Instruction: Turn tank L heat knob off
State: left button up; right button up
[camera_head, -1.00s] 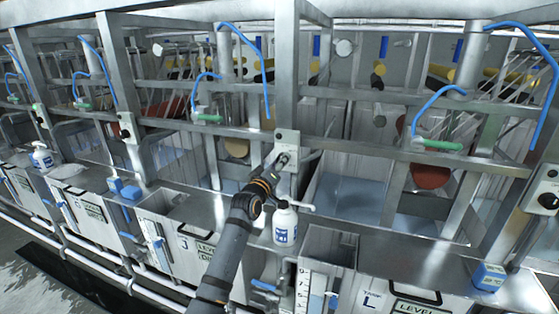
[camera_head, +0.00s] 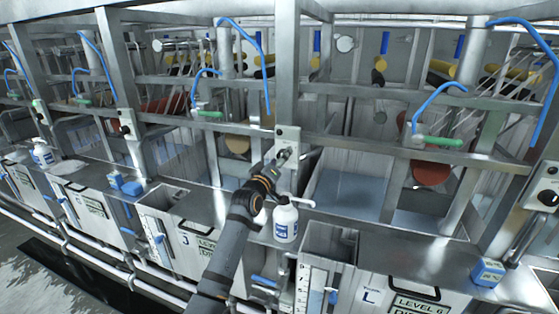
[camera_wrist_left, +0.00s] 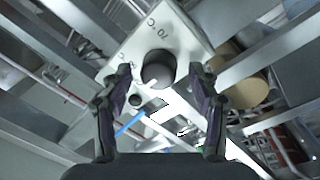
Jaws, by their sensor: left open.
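A dark round knob (camera_wrist_left: 158,70) with a pale pointer mark sits on a light control plate (camera_wrist_left: 125,53) marked "70 °C" in the left wrist view. In the head view this control plate (camera_head: 288,135) is fixed to an upright post, its knob mostly hidden by my gripper. My left gripper (camera_head: 283,156) is close in front of the plate. In the wrist view its open fingers (camera_wrist_left: 161,78) stand on either side of the knob, with gaps visible; I cannot tell the depth between them. Tank L's label (camera_head: 368,297) shows at the lower right. My right gripper is not in view.
A white pump bottle (camera_head: 286,221) stands just below my left gripper on the steel ledge. Steel rails (camera_head: 400,150) and blue hoses (camera_head: 437,95) surround the plate. Another knob (camera_head: 549,198) is at the right edge.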

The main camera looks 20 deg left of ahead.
pick_arm(q)
jog(key=s+a+f, duration=0.1)
jog(key=s, duration=1.1)
